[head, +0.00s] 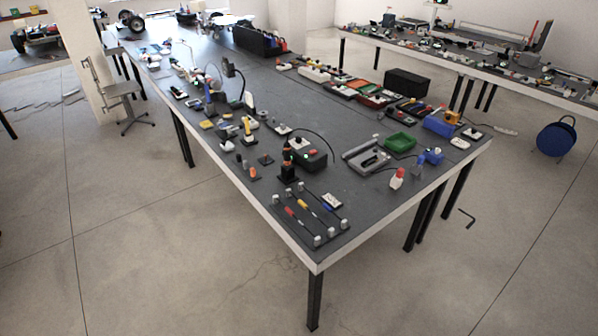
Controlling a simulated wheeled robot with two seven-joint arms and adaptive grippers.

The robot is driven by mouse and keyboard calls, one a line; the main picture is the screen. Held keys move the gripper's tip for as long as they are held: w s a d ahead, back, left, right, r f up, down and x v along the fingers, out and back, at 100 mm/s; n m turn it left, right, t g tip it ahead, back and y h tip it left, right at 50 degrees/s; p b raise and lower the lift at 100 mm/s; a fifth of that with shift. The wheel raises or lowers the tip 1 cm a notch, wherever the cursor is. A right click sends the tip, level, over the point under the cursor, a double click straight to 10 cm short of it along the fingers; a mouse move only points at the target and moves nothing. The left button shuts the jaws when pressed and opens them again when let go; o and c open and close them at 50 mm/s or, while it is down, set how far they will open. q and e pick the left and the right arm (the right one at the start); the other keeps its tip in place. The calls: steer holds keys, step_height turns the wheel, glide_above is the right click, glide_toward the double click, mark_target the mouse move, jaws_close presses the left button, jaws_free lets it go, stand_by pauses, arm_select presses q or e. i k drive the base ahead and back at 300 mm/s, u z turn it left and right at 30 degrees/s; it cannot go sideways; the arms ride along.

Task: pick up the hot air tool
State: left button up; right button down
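A dark upright tool (287,154) with an orange-red part near its top stands in a black holder (287,175) near the front of the long grey table. It looks like the hot air tool, but it is small and I cannot be certain. A black box (313,158) with a small green light sits just right of it, and a thin black cable arcs above the box. Neither of my grippers is in the head view.
The long table (225,140) is crowded. In front of the tool lies a rack (310,213) with screwdriver-like tools. A green bin (400,142) and a grey tray (366,157) lie to the right. The floor (170,270) before the table is clear.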

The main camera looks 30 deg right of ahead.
mark_target(287, 163)
steer(key=z, duration=1.25)
